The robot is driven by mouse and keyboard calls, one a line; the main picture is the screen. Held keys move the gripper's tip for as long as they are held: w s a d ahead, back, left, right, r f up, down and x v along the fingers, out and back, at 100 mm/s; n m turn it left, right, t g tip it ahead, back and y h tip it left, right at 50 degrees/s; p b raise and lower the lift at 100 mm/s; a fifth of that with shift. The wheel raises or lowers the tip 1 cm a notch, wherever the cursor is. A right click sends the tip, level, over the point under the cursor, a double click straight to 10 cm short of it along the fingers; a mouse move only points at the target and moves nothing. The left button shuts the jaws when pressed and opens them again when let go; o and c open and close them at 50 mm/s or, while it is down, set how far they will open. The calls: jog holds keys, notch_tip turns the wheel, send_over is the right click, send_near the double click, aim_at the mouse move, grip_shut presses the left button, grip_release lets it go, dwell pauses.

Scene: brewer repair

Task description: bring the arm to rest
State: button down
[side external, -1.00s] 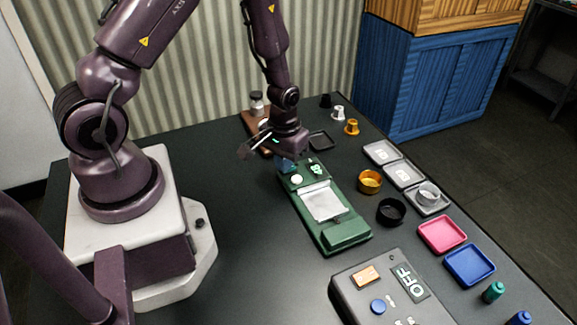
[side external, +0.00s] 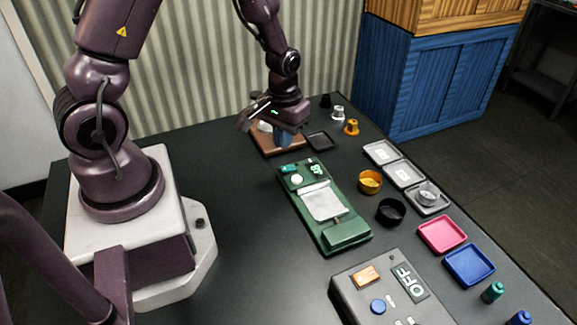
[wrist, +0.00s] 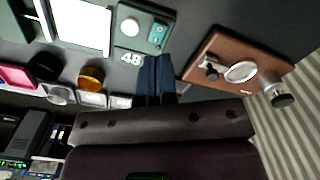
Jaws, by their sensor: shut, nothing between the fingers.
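My gripper (side external: 284,140) hangs over the back of the dark table, in front of the brown wooden board (side external: 280,148). Its blue fingers are shut together with nothing between them; they also show in the wrist view (wrist: 157,78). The green brewer unit (side external: 322,205), with its pale plate, lies on the table just in front of the gripper and apart from it. In the wrist view the brown board (wrist: 222,57) carries a white round part and metal knobs, to the right of the fingers.
A black tray (side external: 320,141) lies right of the gripper. Grey trays (side external: 403,174), an orange cup (side external: 369,182), a black ring (side external: 390,211), a pink tray (side external: 442,233) and a blue tray (side external: 469,265) line the right side. A grey OFF switch box (side external: 385,290) stands in front. The table's left middle is clear.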

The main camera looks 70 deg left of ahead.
jog(key=s+d+r+m+t, duration=0.2)
jog(key=s+d+r, duration=0.1)
jog(key=r, duration=0.5)
jog(key=s+d+r+m+t, duration=0.1)
jog(key=s+d+r+m, duration=0.1)
jog(key=r, duration=0.6)
jog(key=s+d+r+m+t, duration=0.2)
jog(key=s+r, duration=0.4)
jog(key=r, duration=0.3)
jog(key=shift+s+d+t, duration=0.15)
jog(key=shift+d+t, duration=0.15)
jog(key=shift+d, duration=0.6)
